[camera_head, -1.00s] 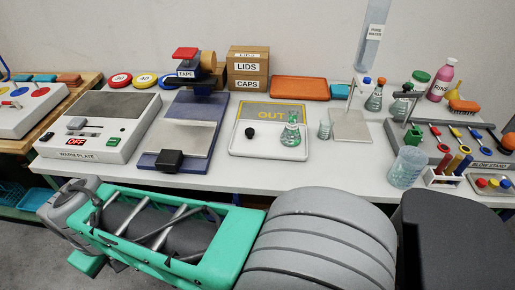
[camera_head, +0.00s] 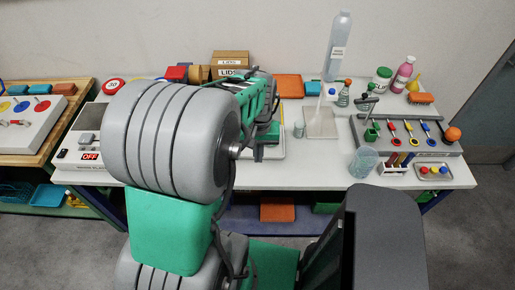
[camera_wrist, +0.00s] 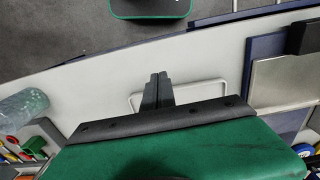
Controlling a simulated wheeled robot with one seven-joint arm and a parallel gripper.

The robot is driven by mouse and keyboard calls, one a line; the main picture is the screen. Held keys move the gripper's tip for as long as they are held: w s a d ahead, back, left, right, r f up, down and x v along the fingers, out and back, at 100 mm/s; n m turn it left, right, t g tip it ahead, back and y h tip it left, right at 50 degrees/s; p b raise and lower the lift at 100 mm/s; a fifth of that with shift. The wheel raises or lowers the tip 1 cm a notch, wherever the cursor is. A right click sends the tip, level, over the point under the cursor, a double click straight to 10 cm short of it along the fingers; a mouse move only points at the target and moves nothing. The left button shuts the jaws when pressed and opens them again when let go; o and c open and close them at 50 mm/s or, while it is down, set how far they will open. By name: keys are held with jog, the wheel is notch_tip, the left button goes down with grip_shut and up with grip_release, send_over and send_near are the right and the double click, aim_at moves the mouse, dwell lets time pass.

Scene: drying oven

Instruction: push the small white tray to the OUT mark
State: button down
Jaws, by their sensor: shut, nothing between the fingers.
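The small white tray (camera_head: 274,156) is mostly hidden behind my arm in the head view; only part of its right and near rim shows. Its thin pale near rim (camera_wrist: 205,82) also shows in the wrist view. My gripper (camera_wrist: 157,78) is shut and empty, pointing down, with its fingertips at or just over the near rim. I cannot tell whether they touch it. In the head view my gripper (camera_head: 259,152) is partly covered by my arm. The OUT mark and whatever stands on the tray are hidden now.
A grey stand plate (camera_head: 321,123) and a small glass beaker (camera_head: 299,129) are close to the tray's right. A clear beaker (camera_head: 363,162) stands near the front edge. The blue-framed tape device (camera_wrist: 285,80) shows beside the tray in the wrist view. Bare table lies right of the tray's front.

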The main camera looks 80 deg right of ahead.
aim_at(258, 174)
notch_tip(258, 174, down, 8)
jog(key=shift+r+p, duration=0.2)
jog(key=shift+p, duration=0.35)
jog(key=d, duration=0.2)
jog(key=w+d+p, duration=0.1)
jog(key=d, duration=0.1)
